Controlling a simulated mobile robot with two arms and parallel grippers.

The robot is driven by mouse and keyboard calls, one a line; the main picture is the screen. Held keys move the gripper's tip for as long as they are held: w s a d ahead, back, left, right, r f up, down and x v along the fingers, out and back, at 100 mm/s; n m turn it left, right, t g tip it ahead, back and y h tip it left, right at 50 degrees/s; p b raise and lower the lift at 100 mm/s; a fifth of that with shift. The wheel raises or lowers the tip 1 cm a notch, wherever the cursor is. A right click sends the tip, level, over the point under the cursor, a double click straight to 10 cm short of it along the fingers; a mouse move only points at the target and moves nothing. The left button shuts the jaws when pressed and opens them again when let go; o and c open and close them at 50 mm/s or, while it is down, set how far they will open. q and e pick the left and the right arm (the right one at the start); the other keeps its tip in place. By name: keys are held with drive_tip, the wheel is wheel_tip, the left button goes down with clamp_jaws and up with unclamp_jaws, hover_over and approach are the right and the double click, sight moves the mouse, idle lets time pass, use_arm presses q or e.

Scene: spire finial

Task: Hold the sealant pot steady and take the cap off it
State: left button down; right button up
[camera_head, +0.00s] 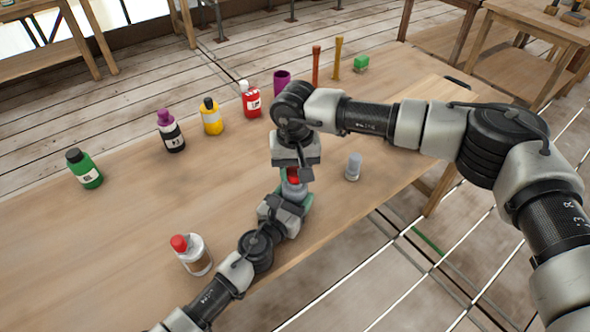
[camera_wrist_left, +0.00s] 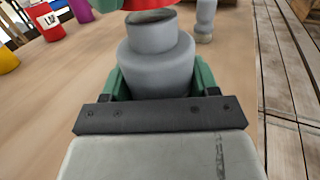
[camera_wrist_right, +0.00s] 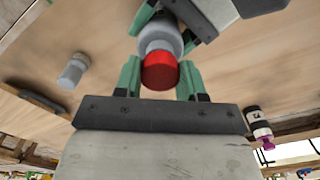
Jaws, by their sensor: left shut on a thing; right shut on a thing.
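The sealant pot (camera_head: 294,189) is a grey stepped pot with a narrower neck, upright near the table's front edge. In the left wrist view the pot (camera_wrist_left: 158,65) stands between the green fingers of my left gripper (camera_wrist_left: 160,80), shut on its body. My right gripper (camera_wrist_right: 160,76) comes from above and is shut on the cap, a green finger at each side.
A small grey bottle (camera_head: 353,167) stands right of the pot. A white bottle with a red cap (camera_head: 194,255) stands near my left forearm. Behind are green (camera_head: 84,169), black-and-white (camera_head: 171,134), yellow (camera_head: 211,117) and red (camera_head: 250,101) bottles and a purple cup (camera_head: 281,82).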

sight(295, 171)
drive_tip(key=shift+r, duration=2)
use_arm(q)
drive_tip(key=shift+c, duration=0.9)
unclamp_jaws()
